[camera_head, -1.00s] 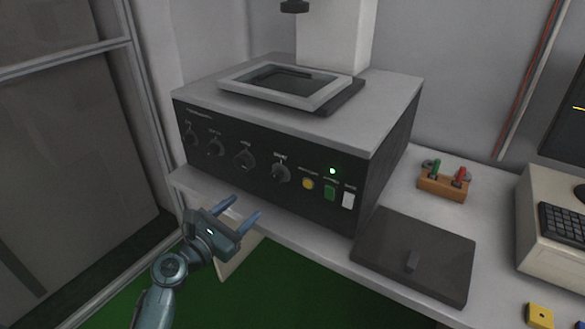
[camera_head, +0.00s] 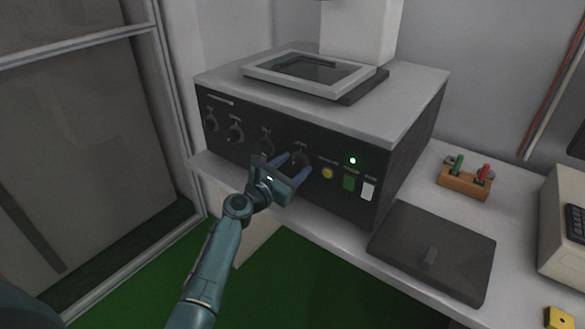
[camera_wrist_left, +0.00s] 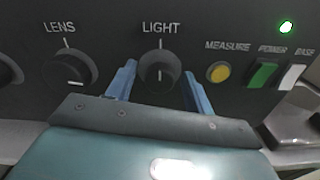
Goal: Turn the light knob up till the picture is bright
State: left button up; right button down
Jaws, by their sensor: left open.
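The light knob (camera_wrist_left: 160,72) is a round black knob under the word LIGHT in the left wrist view, with its white mark pointing down. In the head view the light knob (camera_head: 300,157) is the rightmost knob on the machine's dark front panel. My left gripper (camera_head: 295,166) is in front of it. In the left wrist view my left gripper (camera_wrist_left: 162,82) is open, with one blue finger on each side of the knob. I cannot tell whether the fingers touch it. The framed screen (camera_head: 310,70) on top of the machine looks dark grey. My right gripper is not in view.
The lens knob (camera_wrist_left: 68,69) is left of the light knob. A yellow measure button (camera_wrist_left: 218,72), a green power switch (camera_wrist_left: 263,74) and a white switch (camera_wrist_left: 292,77) are to the right. A green lamp (camera_head: 352,160) is lit. A dark lidded plate (camera_head: 430,250) lies on the bench.

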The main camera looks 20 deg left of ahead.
pick_arm(q)
jog(key=shift+c, duration=0.2)
jog(key=c, duration=0.9)
jog(key=shift+f+m, duration=0.1)
jog(key=shift+m, duration=0.2)
